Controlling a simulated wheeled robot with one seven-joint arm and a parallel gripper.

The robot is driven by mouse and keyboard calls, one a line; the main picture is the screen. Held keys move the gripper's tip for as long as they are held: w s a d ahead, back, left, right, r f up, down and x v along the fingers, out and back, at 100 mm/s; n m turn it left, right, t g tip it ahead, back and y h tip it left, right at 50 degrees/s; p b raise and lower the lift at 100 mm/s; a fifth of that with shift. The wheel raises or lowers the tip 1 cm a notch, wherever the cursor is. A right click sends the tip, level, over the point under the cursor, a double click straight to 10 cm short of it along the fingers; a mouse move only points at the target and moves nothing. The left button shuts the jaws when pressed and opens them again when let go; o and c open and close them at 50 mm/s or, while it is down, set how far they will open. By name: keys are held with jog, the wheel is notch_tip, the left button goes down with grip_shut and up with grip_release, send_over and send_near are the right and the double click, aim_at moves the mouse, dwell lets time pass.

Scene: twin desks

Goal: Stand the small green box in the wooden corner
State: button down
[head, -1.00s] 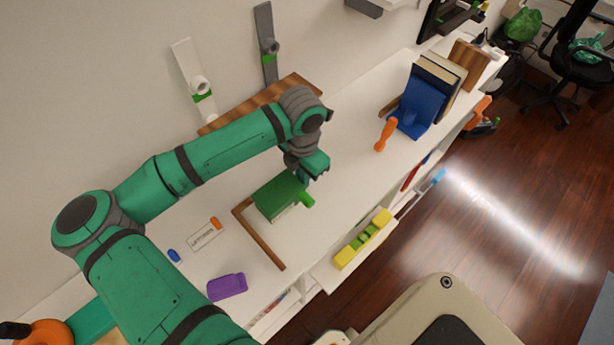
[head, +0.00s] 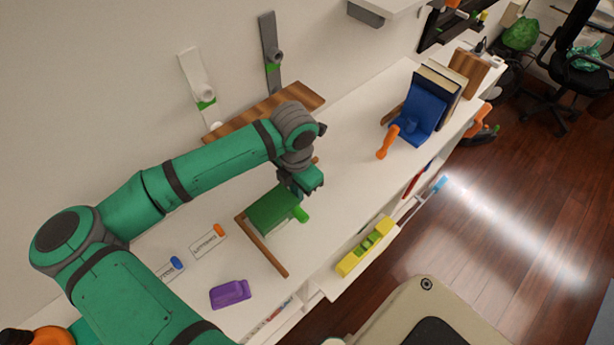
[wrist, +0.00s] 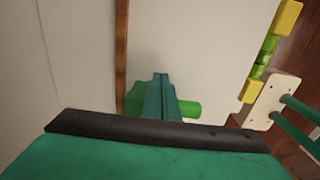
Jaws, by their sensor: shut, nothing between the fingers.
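The small green box (head: 270,213) is on the white desk inside the wooden corner (head: 268,250). A light green peg (head: 301,215) sticks out of its right side. The box's left side lies close along one wooden strip; whether they touch is unclear. The other strip is mostly hidden behind the box and my arm. My gripper (head: 297,190) is shut and empty, at the box's right rear edge. In the wrist view my closed fingers (wrist: 160,92) overlap the box and the peg (wrist: 187,108), with a wooden strip (wrist: 121,45) to the left. I cannot tell whether they press on the box.
A purple object (head: 230,293) and two labelled cards (head: 207,242) lie left of the corner. A yellow-and-green level-like piece (head: 366,247) is at the front edge. Desk between is clear.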

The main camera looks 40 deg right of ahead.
jog(key=d, duration=0.4)
jog(key=shift+d+r, duration=0.2)
jog(key=shift+r, duration=0.1)
notch_tip(320, 180, up, 19)
jog(key=shift+a+r, duration=0.2)
jog(key=shift+a, duration=0.05)
jog(key=shift+w, duration=0.1)
